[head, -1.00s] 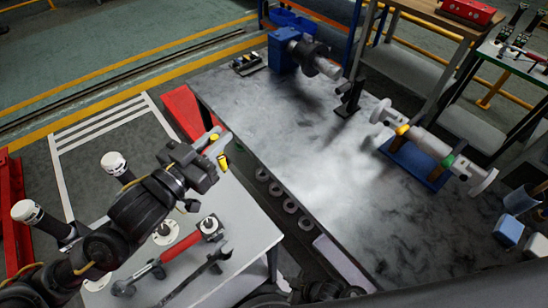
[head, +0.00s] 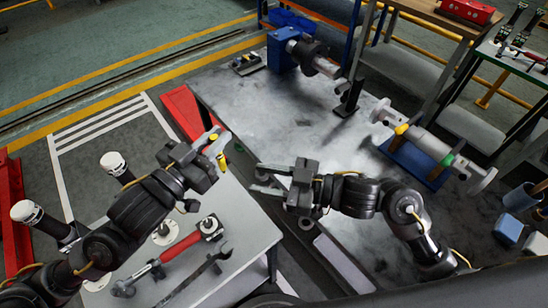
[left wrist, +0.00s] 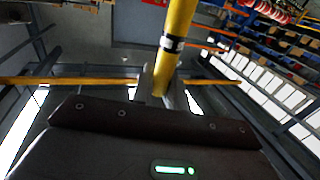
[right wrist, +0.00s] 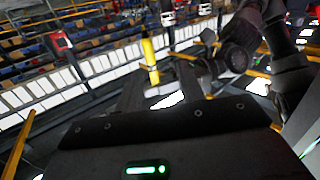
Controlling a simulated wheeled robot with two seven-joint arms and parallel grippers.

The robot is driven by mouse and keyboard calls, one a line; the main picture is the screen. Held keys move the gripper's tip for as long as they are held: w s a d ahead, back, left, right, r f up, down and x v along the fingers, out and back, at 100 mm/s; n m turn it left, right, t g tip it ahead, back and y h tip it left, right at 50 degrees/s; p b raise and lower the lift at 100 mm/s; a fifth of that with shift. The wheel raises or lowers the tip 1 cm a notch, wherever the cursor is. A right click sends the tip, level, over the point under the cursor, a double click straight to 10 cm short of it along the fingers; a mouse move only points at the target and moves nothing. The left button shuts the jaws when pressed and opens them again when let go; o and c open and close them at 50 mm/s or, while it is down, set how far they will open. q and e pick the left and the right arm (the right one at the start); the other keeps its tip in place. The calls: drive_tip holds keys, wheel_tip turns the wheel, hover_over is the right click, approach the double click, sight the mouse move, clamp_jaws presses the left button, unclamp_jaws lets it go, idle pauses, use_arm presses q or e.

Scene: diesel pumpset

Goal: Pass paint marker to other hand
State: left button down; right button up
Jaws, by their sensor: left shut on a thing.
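The paint marker (head: 222,161) is a yellow tube held by my left gripper (head: 212,143), above the corner of the light grey side table. In the left wrist view the marker (left wrist: 180,22) has a dark and white band, and its lower end is between the fingers (left wrist: 161,92). My right gripper (head: 262,179) is open and empty, to the right of and lower than the marker in the head view. Its fingers point left toward the marker, with a gap between. In the right wrist view the marker (right wrist: 150,60) stands nearly upright beyond the open fingers (right wrist: 160,92).
The side table (head: 245,235) carries a wrench (head: 205,270) and a red-handled tool (head: 180,246). The large dark workbench (head: 300,125) holds a blue vise-like unit (head: 283,52) and a grey shaft part on a blue stand (head: 410,160).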

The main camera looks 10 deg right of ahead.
approach(220, 157)
drive_tip(key=shift+m+t+y, duration=0.3)
drive_tip(key=shift+m, duration=0.1)
drive_tip(key=x, duration=0.7)
drive_tip(key=r+x, duration=0.1)
drive_tip(key=x, duration=0.2)
drive_tip(key=shift+w+a+r, duration=0.1)
drive_tip(key=shift+w+a, duration=0.05)
drive_tip(key=shift+w, duration=0.25)
clamp_jaws()
use_arm(q)
drive_tip(key=c, duration=1.3)
unclamp_jaws()
